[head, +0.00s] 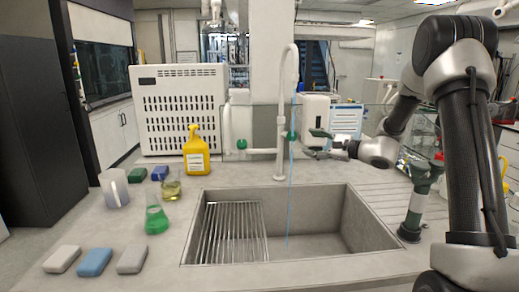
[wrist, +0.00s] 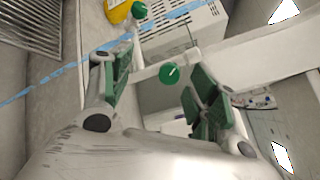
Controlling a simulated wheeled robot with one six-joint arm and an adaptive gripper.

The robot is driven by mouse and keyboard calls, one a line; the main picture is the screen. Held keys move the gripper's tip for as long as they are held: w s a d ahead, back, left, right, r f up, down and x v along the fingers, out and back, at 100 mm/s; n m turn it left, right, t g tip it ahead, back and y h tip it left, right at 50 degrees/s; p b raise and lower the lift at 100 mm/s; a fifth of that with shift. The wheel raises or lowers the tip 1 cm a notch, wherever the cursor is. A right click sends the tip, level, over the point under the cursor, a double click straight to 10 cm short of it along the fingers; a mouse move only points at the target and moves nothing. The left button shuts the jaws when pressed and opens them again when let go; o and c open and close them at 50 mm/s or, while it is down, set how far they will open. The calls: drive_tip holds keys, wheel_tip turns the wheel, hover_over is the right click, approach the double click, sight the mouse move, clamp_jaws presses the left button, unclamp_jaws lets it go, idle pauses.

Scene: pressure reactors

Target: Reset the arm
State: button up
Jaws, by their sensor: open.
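My arm (head: 465,130) rises on the right of the head view and bends over to the left. My gripper (head: 309,143) is level beside the tap, above the back of the sink. Its green-padded fingers are apart in the wrist view (wrist: 162,82), with nothing held between them. A round green knob (wrist: 168,73) shows in the gap beyond the fingers. In the head view a green tap knob (head: 292,136) is just left of the fingertips; I cannot tell whether they touch.
The white tap (head: 281,120) stands behind the sink (head: 328,250), and a thin blue stream (head: 289,200) falls into it. A yellow bottle (head: 196,152), a green flask (head: 156,220) and several blocks are on the left counter.

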drive_tip(key=s+a+r+n+g+h, duration=0.2)
drive_tip(key=s+n+g, duration=0.25)
drive_tip(key=s, duration=0.95)
drive_tip(key=s+a+r+n+g+h, duration=0.15)
drive_tip(key=s+a+n+g, duration=0.35)
drive_tip(key=s, duration=0.9)
drive_tip(key=s+d+n+t+h, duration=0.2)
drive_tip(key=s+d+n+h, duration=0.5)
drive_tip(key=s+d, duration=0.9)
drive_tip(key=shift+d+r+h, duration=0.45)
drive_tip(key=shift+h, duration=0.5)
